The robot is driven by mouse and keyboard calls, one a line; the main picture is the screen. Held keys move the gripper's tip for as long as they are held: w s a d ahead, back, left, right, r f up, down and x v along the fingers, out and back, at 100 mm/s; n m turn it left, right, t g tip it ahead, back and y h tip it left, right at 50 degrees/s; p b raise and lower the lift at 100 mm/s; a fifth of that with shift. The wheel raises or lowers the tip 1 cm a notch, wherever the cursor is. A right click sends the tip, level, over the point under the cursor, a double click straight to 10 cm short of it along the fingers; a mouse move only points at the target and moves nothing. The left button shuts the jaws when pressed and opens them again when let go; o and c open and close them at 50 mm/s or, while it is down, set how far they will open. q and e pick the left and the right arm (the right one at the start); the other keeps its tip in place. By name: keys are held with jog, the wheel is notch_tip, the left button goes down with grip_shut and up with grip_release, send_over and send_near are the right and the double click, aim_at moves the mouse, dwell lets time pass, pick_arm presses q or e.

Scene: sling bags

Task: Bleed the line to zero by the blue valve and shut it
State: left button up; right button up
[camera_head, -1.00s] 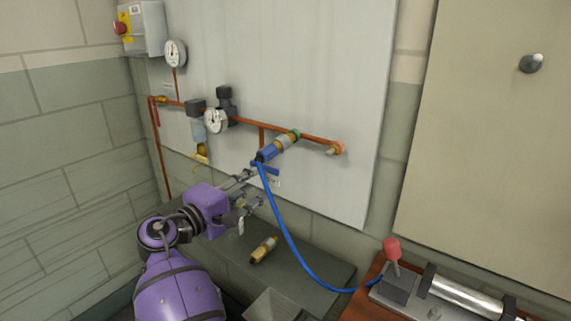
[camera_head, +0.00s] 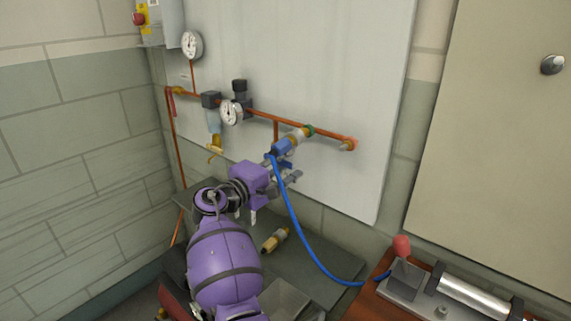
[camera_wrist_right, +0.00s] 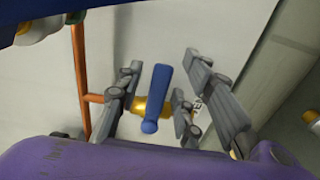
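The blue valve's lever (camera_wrist_right: 157,92) shows in the right wrist view, with a brass body (camera_wrist_right: 140,105) behind it. My right gripper (camera_wrist_right: 168,95) is open, one finger on each side of the lever, with visible gaps in the picture. In the head view my right gripper (camera_head: 287,176) is just below the blue coupling (camera_head: 282,147) on the copper line, and it largely hides the valve. The lower gauge (camera_head: 231,112) and upper gauge (camera_head: 192,45) face out; their needles are too small to read. My left gripper is not in view.
A blue hose (camera_head: 301,235) hangs from the coupling to a fixture with a red knob (camera_head: 401,246) on the wooden bench at right. A brass fitting (camera_head: 275,240) lies on the grey shelf (camera_head: 330,262) below. The white wall panel (camera_head: 330,60) stands close behind.

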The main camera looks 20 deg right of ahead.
grip_shut()
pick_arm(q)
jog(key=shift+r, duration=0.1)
pick_arm(e)
jog(key=shift+r+n+p, duration=0.7)
jog(key=shift+p, duration=0.1)
jog(key=shift+w+r+n+p, duration=0.1)
jog(key=shift+r+n+p, duration=0.35)
jog(key=shift+n+p, duration=0.2)
jog(key=shift+w+a+r+n+p, duration=0.1)
jog(key=shift+r+n+p, duration=0.3)
jog(key=shift+n, duration=0.35)
jog(key=shift+w+r+n+p, duration=0.1)
jog(key=shift+r+n+p, duration=0.1)
jog(key=shift+n+p, duration=0.3)
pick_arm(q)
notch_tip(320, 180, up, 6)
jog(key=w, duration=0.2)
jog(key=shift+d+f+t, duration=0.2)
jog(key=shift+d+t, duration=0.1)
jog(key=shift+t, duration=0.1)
pick_arm(e)
jog(key=shift+w+a+r+n, duration=0.1)
jog(key=shift+w+a+n, duration=0.1)
jog(key=shift+n, duration=0.7)
